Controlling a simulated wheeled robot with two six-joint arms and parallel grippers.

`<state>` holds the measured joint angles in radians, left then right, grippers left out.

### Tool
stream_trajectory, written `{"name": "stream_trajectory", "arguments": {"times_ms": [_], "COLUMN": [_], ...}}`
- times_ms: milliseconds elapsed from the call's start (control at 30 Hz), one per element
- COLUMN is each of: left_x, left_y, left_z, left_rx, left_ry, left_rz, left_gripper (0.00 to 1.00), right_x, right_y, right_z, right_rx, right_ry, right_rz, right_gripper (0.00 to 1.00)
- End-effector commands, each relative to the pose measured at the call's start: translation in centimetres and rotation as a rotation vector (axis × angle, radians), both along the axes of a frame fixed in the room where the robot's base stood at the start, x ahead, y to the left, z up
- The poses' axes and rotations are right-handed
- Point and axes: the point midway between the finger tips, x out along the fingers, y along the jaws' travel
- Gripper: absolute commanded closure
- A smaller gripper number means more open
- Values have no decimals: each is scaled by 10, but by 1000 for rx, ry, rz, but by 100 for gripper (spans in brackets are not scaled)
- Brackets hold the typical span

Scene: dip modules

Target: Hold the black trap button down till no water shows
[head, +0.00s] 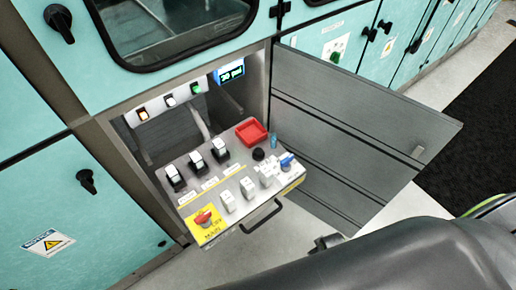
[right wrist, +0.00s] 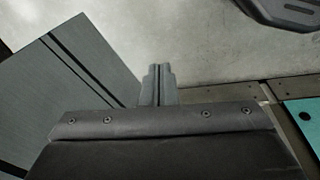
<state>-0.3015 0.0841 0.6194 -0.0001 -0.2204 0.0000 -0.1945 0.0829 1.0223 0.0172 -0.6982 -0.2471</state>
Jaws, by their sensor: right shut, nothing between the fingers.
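The black button (head: 258,154) stands on top of the pulled-out control drawer (head: 223,173), near its right rear corner. Nothing touches it. A small blue upright cylinder (head: 273,141) stands just behind it to the right; it looks like a sight glass, and I cannot make out a water level in it. My right gripper (head: 325,243) is at the front right of the drawer, apart from the button, largely hidden behind my dark forearm. In the right wrist view its fingers (right wrist: 158,85) are together and empty. My left gripper is not in view.
A red tray (head: 251,132), several switches, a blue-handled valve (head: 287,161) and a red emergency knob (head: 203,217) crowd the drawer. A black handle (head: 262,217) sticks out in front. The open grey door (head: 345,135) stands right. A lit display (head: 231,72) hangs inside the cabinet.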

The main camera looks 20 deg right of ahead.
Motion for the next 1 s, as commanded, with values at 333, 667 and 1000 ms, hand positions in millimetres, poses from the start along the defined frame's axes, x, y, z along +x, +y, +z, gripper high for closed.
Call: {"name": "stream_trajectory", "arguments": {"times_ms": [333,667,1000], "left_x": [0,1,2], "left_y": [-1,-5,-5], "left_z": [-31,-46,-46], "left_rx": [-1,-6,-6], "left_ry": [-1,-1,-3], "left_rz": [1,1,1], "left_gripper": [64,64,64], "right_x": [147,216,311], "right_y": [22,54,98], "right_z": [137,254,323], "right_rx": [-26,-56,-62], "right_ry": [-21,13,108], "right_rz": [354,792,1364], "right_gripper": [100,100,100]}}
